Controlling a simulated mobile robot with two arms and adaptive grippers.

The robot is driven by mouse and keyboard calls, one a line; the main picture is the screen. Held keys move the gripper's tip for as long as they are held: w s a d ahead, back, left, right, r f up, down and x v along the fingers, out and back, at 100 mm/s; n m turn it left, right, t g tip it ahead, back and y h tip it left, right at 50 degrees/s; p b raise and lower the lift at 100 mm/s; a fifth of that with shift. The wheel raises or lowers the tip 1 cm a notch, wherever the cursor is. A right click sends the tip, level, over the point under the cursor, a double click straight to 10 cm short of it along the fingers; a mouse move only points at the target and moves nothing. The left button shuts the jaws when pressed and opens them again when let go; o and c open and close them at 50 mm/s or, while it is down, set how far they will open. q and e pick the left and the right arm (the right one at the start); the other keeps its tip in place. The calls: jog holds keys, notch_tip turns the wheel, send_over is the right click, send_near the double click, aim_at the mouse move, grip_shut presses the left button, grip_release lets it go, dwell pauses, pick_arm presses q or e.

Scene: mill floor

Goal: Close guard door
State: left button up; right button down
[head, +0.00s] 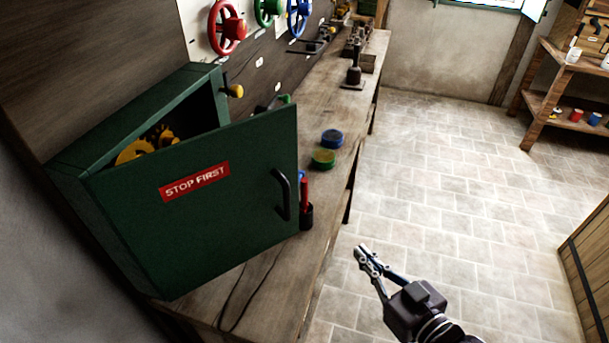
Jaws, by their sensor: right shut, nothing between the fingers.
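The green guard door (220,215) stands open on the left side of the head view. It carries a red "STOP FIRST" label (195,182) and a black bar handle (282,194) near its free edge. Behind it is the green guard box (135,113), with yellow gears (145,147) showing inside; the door hides the rest of the inside. My right gripper (363,250) is shut and empty, out over the floor beside the bench, to the right of the door and below the handle in the picture, apart from both. My left gripper does not show.
The wooden bench (275,275) runs away along the wall. A dark cup (306,216) with red and blue items stands by the door's free edge. Green (323,158) and blue (332,138) round pieces lie beyond. Shelves (555,95) stand far right; the tiled floor is clear.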

jog(key=s+a+r+n+y, duration=0.1)
jog(key=s+a+r+y, duration=0.1)
jog(key=r, duration=0.5)
jog(key=s+a+r+n+y, duration=0.1)
jog(key=s+a+r, duration=0.1)
jog(key=r, duration=0.4)
jog(key=p, duration=0.5)
send_near(295, 177)
jog(key=shift+t, duration=0.4)
jog(key=x, duration=0.5)
jog(key=shift+w+a+f, duration=0.2)
jog(key=shift+w, duration=0.1)
jog(key=shift+w+a+f, duration=0.1)
jog(key=shift+w+a, duration=0.25)
jog(key=shift+w, duration=0.15)
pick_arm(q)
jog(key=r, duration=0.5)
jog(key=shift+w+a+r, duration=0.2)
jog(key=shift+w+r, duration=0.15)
